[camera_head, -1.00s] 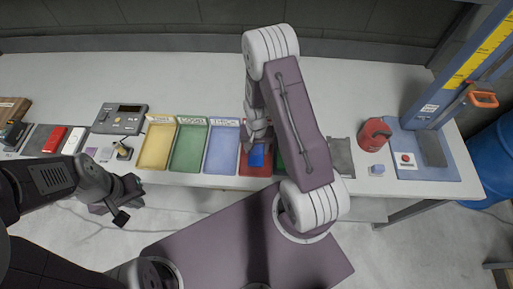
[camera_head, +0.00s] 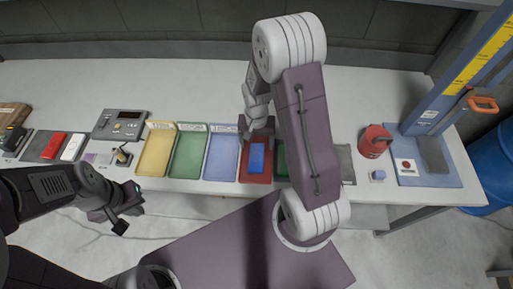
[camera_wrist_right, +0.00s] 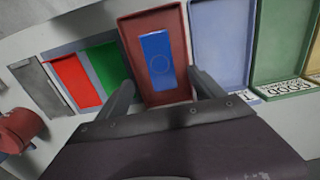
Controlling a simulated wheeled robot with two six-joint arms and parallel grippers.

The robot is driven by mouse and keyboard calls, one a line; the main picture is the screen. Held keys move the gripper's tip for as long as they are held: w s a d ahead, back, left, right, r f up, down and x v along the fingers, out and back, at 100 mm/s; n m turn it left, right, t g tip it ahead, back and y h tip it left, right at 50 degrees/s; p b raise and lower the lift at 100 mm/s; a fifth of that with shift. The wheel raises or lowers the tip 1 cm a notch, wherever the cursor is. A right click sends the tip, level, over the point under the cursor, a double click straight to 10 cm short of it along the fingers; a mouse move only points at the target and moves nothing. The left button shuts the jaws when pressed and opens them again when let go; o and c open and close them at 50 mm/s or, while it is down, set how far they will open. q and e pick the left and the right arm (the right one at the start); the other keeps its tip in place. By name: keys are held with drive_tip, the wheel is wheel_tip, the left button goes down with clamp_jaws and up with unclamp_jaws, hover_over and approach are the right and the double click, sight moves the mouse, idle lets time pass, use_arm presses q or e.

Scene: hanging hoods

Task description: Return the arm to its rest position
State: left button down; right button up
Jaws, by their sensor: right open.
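My right gripper (camera_head: 257,133) hangs above the back end of the red tray (camera_head: 246,173). In the right wrist view my right gripper (camera_wrist_right: 160,92) has its two fingers spread wide, with nothing between them. A blue block (camera_head: 257,157) lies flat in the red tray. It also shows in the right wrist view (camera_wrist_right: 157,62), apart from the fingers. My left gripper (camera_head: 123,212) is off the front edge of the table at the left, and its fingers are too small to read. My right arm hides part of the table beside the red tray.
Yellow (camera_head: 156,152), green (camera_head: 188,155) and blue (camera_head: 221,157) trays stand left of the red one. A grey device (camera_head: 121,124) sits further left. At the right are a red canister (camera_head: 375,140) and a blue stand (camera_head: 409,135) with an upright column.

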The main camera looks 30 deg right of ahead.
idle(0.3)
wheel_tip(320, 180, up, 4)
drive_tip(key=w+a+t, duration=0.1)
drive_tip(key=w+a, duration=0.1)
drive_tip(key=s+a+r+n+b, duration=0.1)
drive_tip(key=s+a+r+n, duration=0.1)
drive_tip(key=s+n, duration=0.4)
drive_tip(key=s+r, duration=0.1)
drive_tip(key=s, duration=0.3)
drive_tip(key=shift+s+a, duration=0.25)
drive_tip(key=shift+a, duration=0.15)
drive_tip(key=shift+r, duration=0.1)
